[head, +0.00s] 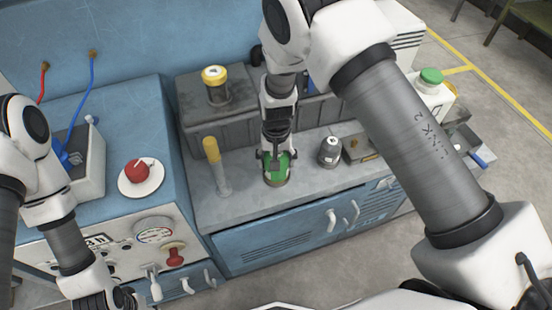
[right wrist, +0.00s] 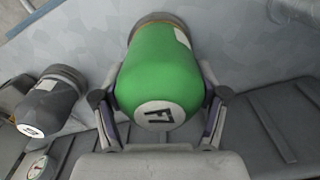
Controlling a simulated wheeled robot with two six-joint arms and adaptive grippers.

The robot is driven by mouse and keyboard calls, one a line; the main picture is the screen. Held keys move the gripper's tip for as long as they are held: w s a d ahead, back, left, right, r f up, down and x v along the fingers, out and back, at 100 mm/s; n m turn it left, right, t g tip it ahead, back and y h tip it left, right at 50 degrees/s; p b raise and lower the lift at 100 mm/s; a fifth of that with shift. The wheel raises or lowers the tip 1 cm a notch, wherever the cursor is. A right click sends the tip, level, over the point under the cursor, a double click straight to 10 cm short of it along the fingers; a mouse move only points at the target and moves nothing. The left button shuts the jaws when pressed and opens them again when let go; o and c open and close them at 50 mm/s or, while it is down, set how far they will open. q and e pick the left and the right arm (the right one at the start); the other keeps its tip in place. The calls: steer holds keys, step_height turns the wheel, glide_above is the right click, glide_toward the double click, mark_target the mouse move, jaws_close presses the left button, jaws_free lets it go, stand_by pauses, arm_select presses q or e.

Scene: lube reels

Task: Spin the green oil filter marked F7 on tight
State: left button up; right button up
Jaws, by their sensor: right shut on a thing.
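The green oil filter (head: 279,172) stands on the grey worktop of the blue cabinet, in the middle of the head view. In the right wrist view the filter (right wrist: 165,75) shows its white F7 label on the near end and a brownish ring at its far end. My right gripper (head: 274,157) comes down from above and is shut on the filter, one finger on each side; it also shows in the right wrist view (right wrist: 160,108). Whether the filter's far end is seated is hard to tell. My left gripper (head: 122,298) is partly visible at the bottom edge, away from the filter.
A grey filter (head: 330,150) stands to the right, and a yellow-capped clear tube (head: 216,165) to the left. A yellow-topped canister (head: 216,85) stands on a grey box behind. A red knob (head: 137,171) sits on the blue console. A green-capped white bottle (head: 432,92) is farther right.

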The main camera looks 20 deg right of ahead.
steer(key=m, duration=0.5)
steer(key=shift+d, duration=0.1)
steer(key=o, duration=1.5)
steer(key=shift+c, duration=0.2)
step_height(320, 180, up, 12)
